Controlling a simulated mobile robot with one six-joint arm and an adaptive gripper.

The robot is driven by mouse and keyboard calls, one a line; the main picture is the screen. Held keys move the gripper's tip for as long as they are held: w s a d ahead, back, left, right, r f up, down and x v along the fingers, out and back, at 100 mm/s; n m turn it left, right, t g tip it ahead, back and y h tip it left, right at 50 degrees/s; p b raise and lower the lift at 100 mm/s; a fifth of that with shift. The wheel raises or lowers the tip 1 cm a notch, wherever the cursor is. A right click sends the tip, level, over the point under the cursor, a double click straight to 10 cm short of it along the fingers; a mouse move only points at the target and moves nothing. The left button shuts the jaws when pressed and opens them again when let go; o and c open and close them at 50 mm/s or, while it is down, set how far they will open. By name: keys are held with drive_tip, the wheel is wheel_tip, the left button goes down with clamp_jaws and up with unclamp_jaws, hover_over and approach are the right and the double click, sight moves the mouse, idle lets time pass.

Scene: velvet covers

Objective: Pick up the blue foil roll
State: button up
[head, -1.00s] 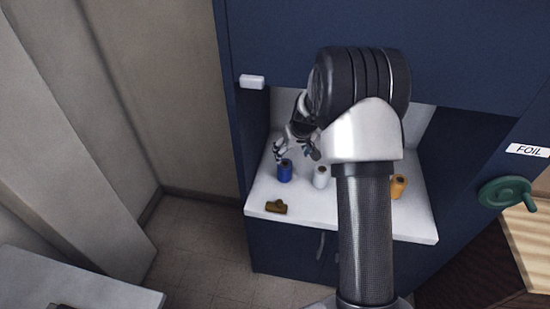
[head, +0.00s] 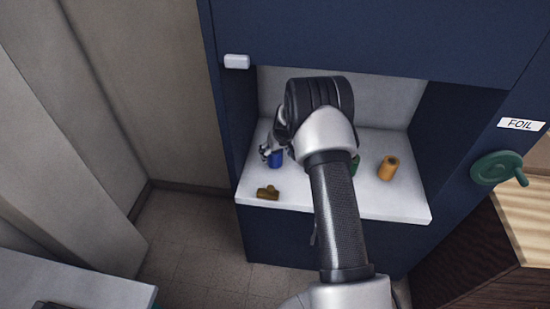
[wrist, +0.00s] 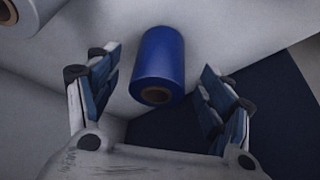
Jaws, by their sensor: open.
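My gripper (wrist: 160,94) is open, one padded finger on each side, with gaps between the fingers and the roll.
An orange roll (head: 388,168) stands on the right of the shelf (head: 340,203). A green item (head: 354,165) is mostly hidden behind my arm. Another roll (wrist: 8,14) shows at the wrist view's upper left corner.

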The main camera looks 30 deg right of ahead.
drive_tip(key=b+x, duration=0.1)
drive_tip(key=x, duration=0.3)
drive_tip(key=shift+f, duration=0.2)
drive_tip(key=shift+c, duration=0.4)
drive_tip(key=c, duration=1.2)
